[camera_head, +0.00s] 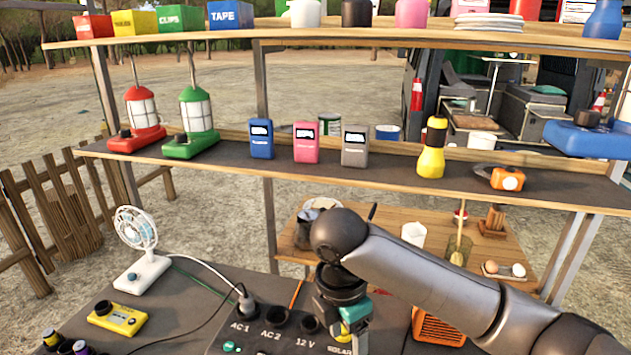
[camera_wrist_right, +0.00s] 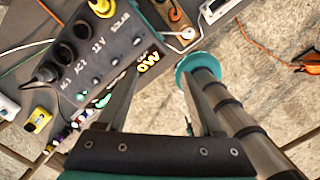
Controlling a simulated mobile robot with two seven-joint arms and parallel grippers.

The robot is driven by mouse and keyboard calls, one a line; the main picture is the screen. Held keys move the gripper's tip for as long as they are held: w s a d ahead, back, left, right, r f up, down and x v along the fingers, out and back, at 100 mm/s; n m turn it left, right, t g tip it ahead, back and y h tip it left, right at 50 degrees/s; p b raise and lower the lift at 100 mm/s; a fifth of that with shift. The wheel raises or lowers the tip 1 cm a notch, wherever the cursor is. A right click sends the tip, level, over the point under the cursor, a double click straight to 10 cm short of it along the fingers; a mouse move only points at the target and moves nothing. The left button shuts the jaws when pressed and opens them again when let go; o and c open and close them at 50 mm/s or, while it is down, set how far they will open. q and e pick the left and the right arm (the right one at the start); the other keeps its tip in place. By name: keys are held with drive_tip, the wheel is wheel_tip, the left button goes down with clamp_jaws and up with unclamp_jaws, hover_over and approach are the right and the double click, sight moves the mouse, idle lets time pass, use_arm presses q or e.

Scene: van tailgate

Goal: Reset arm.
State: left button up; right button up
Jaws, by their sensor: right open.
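My right arm (camera_head: 440,275) reaches in from the right of the head view, in front of the shelf. Its gripper (camera_head: 342,325) points down over the right part of the power station (camera_head: 228,332), near the 12 V and SOLAR labels. In the right wrist view the gripper (camera_wrist_right: 160,75) has its two fingers apart with nothing held between them. The power station panel (camera_wrist_right: 110,72) lies beyond the fingers to the upper left, with a plug (camera_wrist_right: 45,72) in its AC 1 socket. My left gripper is in neither view.
A white fan (camera_head: 142,250) and a yellow meter (camera_head: 118,318) stand left on the lower table. The middle shelf (camera_head: 375,165) holds lanterns, handheld devices and a yellow flashlight (camera_head: 431,150). An orange box (camera_head: 437,325) sits partly behind my arm. Cables cross the table.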

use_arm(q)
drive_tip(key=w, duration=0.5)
use_arm(e)
drive_tip(key=s+a+f+m+t+y, duration=0.1)
drive_tip(key=s+a+f+m+y, duration=0.4)
drive_tip(key=s+f+m, duration=0.3)
drive_tip(key=s+d+f+m+t+h, duration=0.1)
drive_tip(key=s+d+f+m+h, duration=0.1)
drive_tip(key=s+d+m, duration=0.5)
drive_tip(key=s+d+f+m+t+h, duration=0.1)
drive_tip(key=s+d+f+m+h, duration=0.1)
drive_tip(key=s+d+m, duration=0.6)
wheel_tip(320, 180, down, 28)
drive_tip(key=w+d+f+n+g+b, duration=0.1)
drive_tip(key=w+b, duration=0.1)
drive_tip(key=b, duration=0.5)
use_arm(q)
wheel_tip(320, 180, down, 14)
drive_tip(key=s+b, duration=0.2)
drive_tip(key=b, duration=0.5)
use_arm(e)
drive_tip(key=s+d+f+g, duration=0.1)
drive_tip(key=s+f, duration=0.6)
drive_tip(key=f, duration=0.3)
drive_tip(key=s+d+f, duration=0.2)
drive_tip(key=s+f, duration=0.6)
drive_tip(key=f, duration=0.3)
drive_tip(key=shift+s+g, duration=0.3)
drive_tip(key=shift+g, duration=0.1)
